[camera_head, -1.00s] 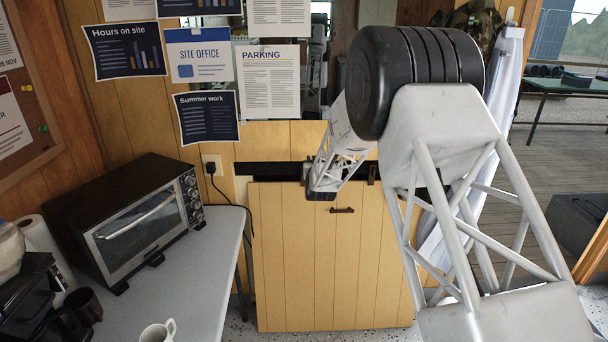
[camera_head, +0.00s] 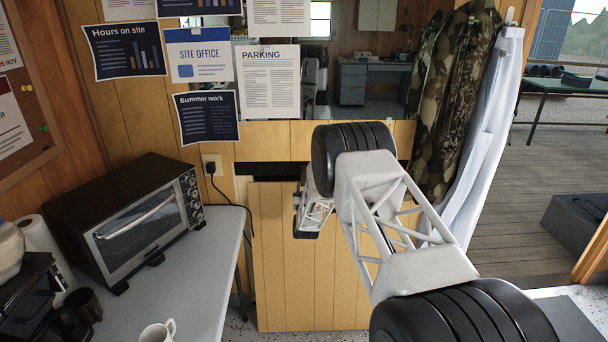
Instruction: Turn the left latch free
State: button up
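The yellow wooden panel (camera_head: 278,275) stands upright below a dark gap (camera_head: 262,170) in the wall. My arm reaches across from the lower right, in front of the panel's upper right part. My gripper (camera_head: 305,232) is at the arm's far end, in front of the panel's upper middle. It points downward and its fingers are too small and dark to read. I cannot make out the left latch; the arm covers much of the panel's top edge. The panel's small dark handle is hidden behind the arm too.
A toaster oven (camera_head: 148,222) stands on the grey table (camera_head: 200,275) at left, with a white mug (camera_head: 158,332) at the front. A black cord (camera_head: 228,196) hangs from the outlet. Camouflage clothing (camera_head: 452,100) and a white garment (camera_head: 482,130) hang at right.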

jog(key=shift+x, duration=3.9)
grip_shut()
